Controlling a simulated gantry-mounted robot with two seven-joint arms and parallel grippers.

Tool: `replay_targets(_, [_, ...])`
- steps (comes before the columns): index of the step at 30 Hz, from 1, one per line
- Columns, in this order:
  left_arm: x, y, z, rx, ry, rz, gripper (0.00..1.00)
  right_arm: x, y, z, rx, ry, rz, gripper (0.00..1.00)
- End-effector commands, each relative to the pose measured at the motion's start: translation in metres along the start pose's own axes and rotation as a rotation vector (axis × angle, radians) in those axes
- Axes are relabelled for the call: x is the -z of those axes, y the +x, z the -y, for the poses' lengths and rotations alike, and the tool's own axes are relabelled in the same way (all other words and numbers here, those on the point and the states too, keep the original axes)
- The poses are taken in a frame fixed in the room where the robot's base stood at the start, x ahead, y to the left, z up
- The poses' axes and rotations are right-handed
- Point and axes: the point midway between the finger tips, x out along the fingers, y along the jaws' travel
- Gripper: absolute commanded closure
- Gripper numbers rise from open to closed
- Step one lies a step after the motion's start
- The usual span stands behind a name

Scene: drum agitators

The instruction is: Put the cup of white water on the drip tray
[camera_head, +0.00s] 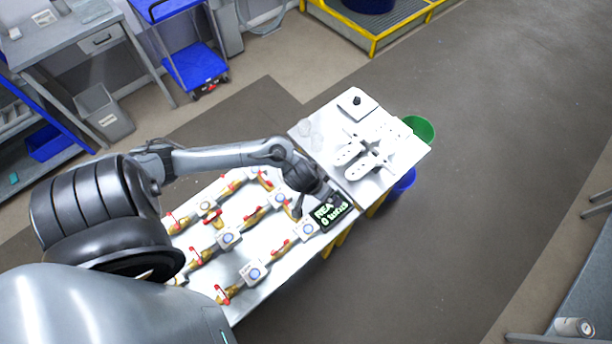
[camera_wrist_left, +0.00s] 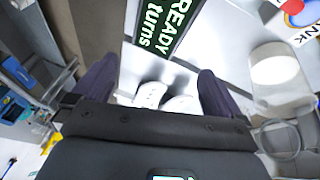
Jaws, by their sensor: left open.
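Faint clear cups (camera_head: 312,132) stand on the left edge of the far white table. In the left wrist view, a cup with a white, round content (camera_wrist_left: 275,72) stands at right, with clear cups (camera_wrist_left: 285,140) near it. I cannot tell for certain which thing is the drip tray. My left gripper (camera_head: 314,204) is over the near table's far end, by the black READY display (camera_head: 331,211). In the wrist view its fingers (camera_wrist_left: 158,70) are apart and nothing is held between them. My right gripper is not in view.
White lobed pieces (camera_head: 362,168) and a square plate with a black knob (camera_head: 357,104) lie on the far table (camera_head: 330,123). Rows of yellow valves with red handles (camera_head: 228,240) fill the near table. Green (camera_head: 420,128) and blue (camera_head: 404,181) buckets stand beside the far table.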

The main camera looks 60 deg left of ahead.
Motion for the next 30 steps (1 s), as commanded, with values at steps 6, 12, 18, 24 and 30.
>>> replay_targets(6, [-0.029,-0.031,-0.068,-0.007,0.271,-0.13,0.0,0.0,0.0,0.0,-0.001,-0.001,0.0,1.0])
replay_targets(12, [-0.053,-0.073,-0.077,0.066,0.418,-0.102,0.0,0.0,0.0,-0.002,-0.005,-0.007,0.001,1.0])
replay_targets(18, [-0.079,-0.106,-0.069,0.085,0.502,0.0,0.0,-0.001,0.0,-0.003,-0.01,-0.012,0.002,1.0])
replay_targets(24, [-0.094,-0.121,-0.064,0.074,0.542,0.062,0.0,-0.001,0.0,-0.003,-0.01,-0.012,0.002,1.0])
replay_targets(30, [-0.096,-0.123,-0.063,0.07,0.553,0.071,0.0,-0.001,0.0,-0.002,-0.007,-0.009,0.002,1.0])
